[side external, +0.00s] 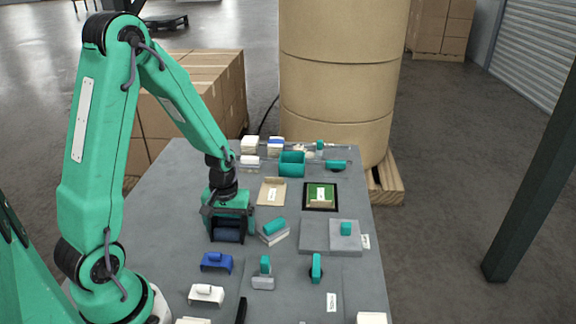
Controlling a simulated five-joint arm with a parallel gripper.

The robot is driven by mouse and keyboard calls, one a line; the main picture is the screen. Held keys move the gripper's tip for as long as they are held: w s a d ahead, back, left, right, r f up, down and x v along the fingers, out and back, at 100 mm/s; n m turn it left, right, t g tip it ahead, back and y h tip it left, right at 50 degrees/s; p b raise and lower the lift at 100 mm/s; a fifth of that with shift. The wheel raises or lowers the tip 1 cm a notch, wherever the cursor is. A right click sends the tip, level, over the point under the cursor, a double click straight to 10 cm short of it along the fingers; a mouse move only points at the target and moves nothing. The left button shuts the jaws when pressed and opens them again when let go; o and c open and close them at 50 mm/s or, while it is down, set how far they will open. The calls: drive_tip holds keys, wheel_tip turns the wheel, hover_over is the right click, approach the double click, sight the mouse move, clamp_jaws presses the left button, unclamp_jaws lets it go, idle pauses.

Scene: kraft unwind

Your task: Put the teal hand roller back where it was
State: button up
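My gripper (228,234) points down over the left middle of the grey table (180,215). A dark blue shape shows between its dark fingers; I cannot tell whether it is held or part of the gripper. Several teal-handled tools are in view, and I cannot tell for certain which is the hand roller. One teal piece (316,267) with a dark rounded edge stands right of the table's front middle. Another teal piece (337,164) with a dark underside lies at the back right. A teal-topped pale block (273,230) sits tilted just right of my gripper.
A teal open box (292,164), a tan tray (271,192) and a black-framed green pad (321,196) stand behind. Grey plates with a teal knob (346,229) lie right. A blue block (216,262), a white block (206,295) and a teal-handled grey block (264,272) are in front.

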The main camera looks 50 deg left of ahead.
drive_tip(key=shift+s, duration=0.1)
idle(0.3)
drive_tip(key=shift+r, duration=6.6)
drive_tip(key=shift+d+r, duration=0.35)
drive_tip(key=shift+r, duration=0.05)
drive_tip(key=s+d+r+m+t, duration=0.5)
drive_tip(key=s+d+r+m, duration=0.3)
drive_tip(key=d+r+m, duration=0.1)
drive_tip(key=shift+s+d+r+t, duration=0.15)
drive_tip(key=shift+d+r+t, duration=0.2)
drive_tip(key=shift+r, duration=0.4)
